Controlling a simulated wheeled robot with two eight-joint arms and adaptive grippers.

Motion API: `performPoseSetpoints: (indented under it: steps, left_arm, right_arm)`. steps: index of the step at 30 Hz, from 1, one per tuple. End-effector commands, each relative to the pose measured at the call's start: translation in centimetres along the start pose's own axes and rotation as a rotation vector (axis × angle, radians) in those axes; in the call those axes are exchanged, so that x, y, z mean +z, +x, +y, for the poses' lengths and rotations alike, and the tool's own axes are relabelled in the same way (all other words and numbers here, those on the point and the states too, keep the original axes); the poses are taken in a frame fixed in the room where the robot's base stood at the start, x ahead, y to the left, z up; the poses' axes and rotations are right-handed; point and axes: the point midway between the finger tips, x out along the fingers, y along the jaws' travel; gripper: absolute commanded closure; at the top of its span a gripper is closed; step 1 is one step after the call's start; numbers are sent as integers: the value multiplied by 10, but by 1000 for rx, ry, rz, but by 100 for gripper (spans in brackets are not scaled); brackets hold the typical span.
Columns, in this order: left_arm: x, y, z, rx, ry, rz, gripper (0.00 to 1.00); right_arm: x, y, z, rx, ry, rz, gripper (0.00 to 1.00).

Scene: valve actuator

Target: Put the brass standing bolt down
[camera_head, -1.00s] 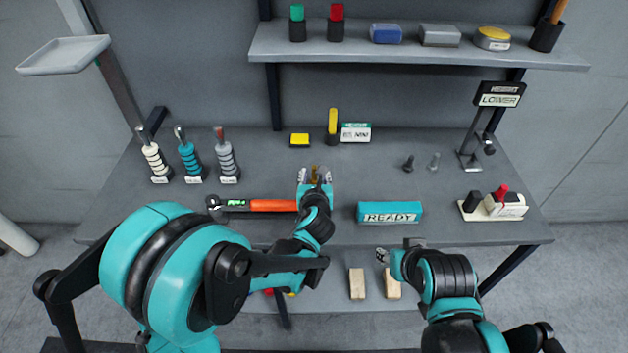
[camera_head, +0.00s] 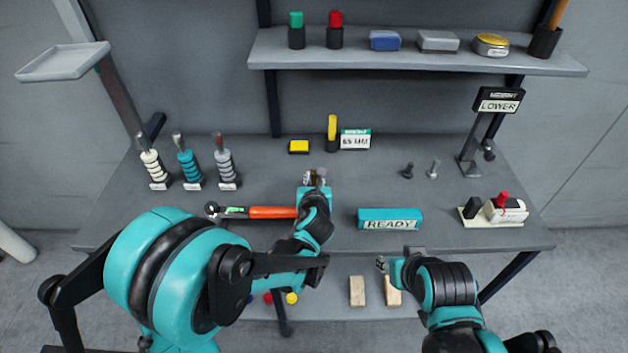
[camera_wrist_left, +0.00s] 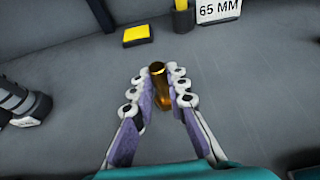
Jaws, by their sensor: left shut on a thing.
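My left gripper (camera_head: 315,176) is over the middle of the grey workbench (camera_head: 350,185). In the left wrist view the brass standing bolt (camera_wrist_left: 158,86) is upright between the two finger pads of this gripper (camera_wrist_left: 157,95), which is shut on it. The bolt's lower end is partly hidden, and I cannot tell whether it touches the bench. In the head view the gripper hides most of the bolt. My right gripper (camera_head: 382,263) is low at the bench's front edge, too small to show its jaw state. A dark bolt (camera_head: 408,170) and a silver bolt (camera_head: 433,169) stand to the right.
A yellow block (camera_head: 299,147) and a 65 MM sign (camera_head: 355,139) are behind the gripper. A torque wrench (camera_head: 257,212) with an orange handle lies to its left, and a teal READY box (camera_head: 390,218) is to its right. Bench between gripper and bolts is clear.

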Motion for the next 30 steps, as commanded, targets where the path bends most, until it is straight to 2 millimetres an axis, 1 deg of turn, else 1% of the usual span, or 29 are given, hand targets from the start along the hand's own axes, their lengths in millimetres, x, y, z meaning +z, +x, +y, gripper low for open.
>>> performPoseSetpoints:
  steps: [7,8,12,18,22,27,28,30]
  left_arm:
    - [39,-17,-2,-1,1,0,100]
    - [40,-19,-11,-5,3,0,100]
    - [56,-33,-45,-6,4,0,100]
    - [76,-50,-87,-4,2,0,100]
    - [83,-57,-104,-2,2,0,100]
    - [87,-61,-114,-1,0,-1,100]
    - [88,-61,-114,-1,0,-1,100]
    - [88,-61,-115,0,0,-1,100]
  right_arm:
    - [-14,-20,0,0,0,0,60]
    - [-15,-21,0,0,0,0,60]
    - [-22,-30,0,0,0,0,60]
    - [-30,-41,0,0,0,0,60]
    - [-32,-45,0,0,0,0,60]
    - [-33,-46,0,0,0,0,60]
    - [-33,-47,0,0,0,0,66]
    - [-33,-46,0,0,0,0,66]
